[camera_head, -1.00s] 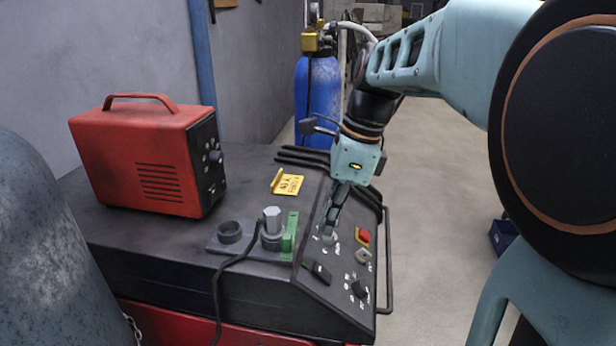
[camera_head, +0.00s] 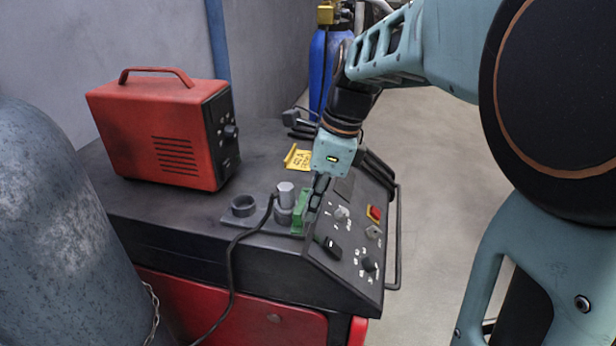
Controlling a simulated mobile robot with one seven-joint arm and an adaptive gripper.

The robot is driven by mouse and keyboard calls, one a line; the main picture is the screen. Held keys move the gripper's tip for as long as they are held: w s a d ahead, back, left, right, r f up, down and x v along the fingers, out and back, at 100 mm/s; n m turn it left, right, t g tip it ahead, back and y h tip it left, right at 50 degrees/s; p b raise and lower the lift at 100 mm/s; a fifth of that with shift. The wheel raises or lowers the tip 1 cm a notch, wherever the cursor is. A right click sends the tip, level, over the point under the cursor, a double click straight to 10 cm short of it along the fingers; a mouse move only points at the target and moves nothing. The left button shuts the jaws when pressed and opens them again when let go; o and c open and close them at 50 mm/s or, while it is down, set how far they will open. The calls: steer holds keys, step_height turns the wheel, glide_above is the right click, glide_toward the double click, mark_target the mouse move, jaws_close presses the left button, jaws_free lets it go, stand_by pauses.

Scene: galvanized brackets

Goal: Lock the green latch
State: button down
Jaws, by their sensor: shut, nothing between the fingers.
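The green latch (camera_head: 299,212) stands upright on a small grey plate on top of the dark machine, at the right side of a grey plug (camera_head: 285,198) in its socket. A black cable runs from the plug down the machine's front. My gripper (camera_head: 311,208) is shut and empty, pointing down at the latch's right side. Its fingertips are very close to the latch; I cannot tell whether they touch it. The fingers partly cover the latch's right edge.
An empty socket ring (camera_head: 243,206) sits left of the plug. A red box (camera_head: 166,130) with a handle stands behind left. A sloped panel (camera_head: 345,240) with knobs and switches is at the right. A yellow card (camera_head: 297,158) lies behind the latch. A grey cylinder (camera_head: 60,220) fills the left foreground.

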steer(key=shift+a, duration=0.55)
steer(key=shift+d, duration=0.1)
